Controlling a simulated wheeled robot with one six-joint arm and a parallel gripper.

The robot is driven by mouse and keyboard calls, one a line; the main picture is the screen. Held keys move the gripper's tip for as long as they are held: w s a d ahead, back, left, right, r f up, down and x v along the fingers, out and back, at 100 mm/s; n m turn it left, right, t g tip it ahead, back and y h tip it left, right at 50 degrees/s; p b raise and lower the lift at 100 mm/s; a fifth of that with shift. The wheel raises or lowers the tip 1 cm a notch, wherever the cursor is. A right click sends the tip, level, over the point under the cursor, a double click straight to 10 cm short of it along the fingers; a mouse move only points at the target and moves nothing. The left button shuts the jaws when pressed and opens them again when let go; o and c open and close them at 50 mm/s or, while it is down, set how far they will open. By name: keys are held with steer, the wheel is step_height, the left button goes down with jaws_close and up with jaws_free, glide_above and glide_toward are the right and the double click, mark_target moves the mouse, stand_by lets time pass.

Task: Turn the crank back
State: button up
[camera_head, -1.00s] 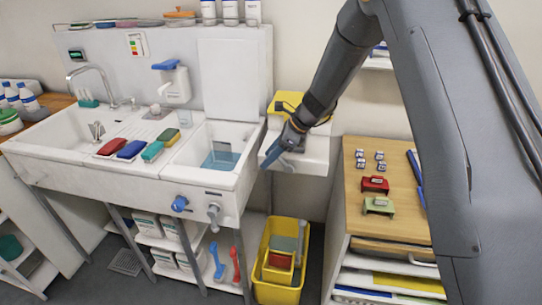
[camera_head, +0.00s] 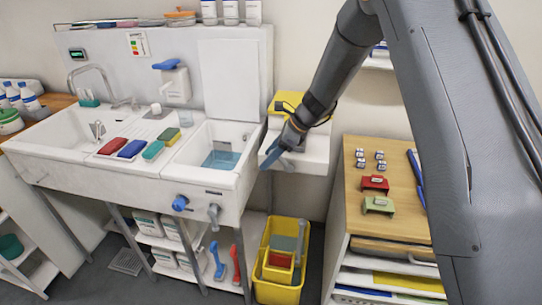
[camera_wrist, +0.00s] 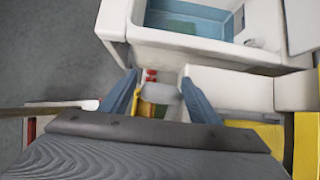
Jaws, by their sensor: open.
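On the front of the white sink unit (camera_head: 110,185), below the right basin, a grey crank-like handle (camera_head: 213,213) hangs down. A blue knob (camera_head: 180,203) sits to its left. I cannot tell for sure which of the two is the crank. My gripper (camera_head: 271,157) is to the right of the basin and higher than both, apart from them. Its two blue fingers are spread in the wrist view (camera_wrist: 158,77), with nothing held between them. Neither handle can be made out in the wrist view.
The right basin (camera_head: 246,140) holds blue water. A yellow bin (camera_head: 277,291) stands on the floor below my gripper. A wooden-topped cabinet (camera_head: 352,205) stands to the right. Red, blue and green sponges lie on the sink's ledge.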

steer(key=shift+s+a+f, duration=0.15)
steer(key=shift+s+f, duration=0.3)
steer(key=shift+f, duration=0.15)
steer(key=shift+w+d+r+p, duration=0.1)
steer(key=shift+d+r+p, duration=0.25)
steer(key=shift+r+p, duration=0.4)
steer(key=p+v, duration=0.3)
steer(key=v, duration=0.4)
steer(key=shift+w+r, duration=0.25)
steer(key=shift+d, duration=0.1)
steer(key=shift+c, duration=0.4)
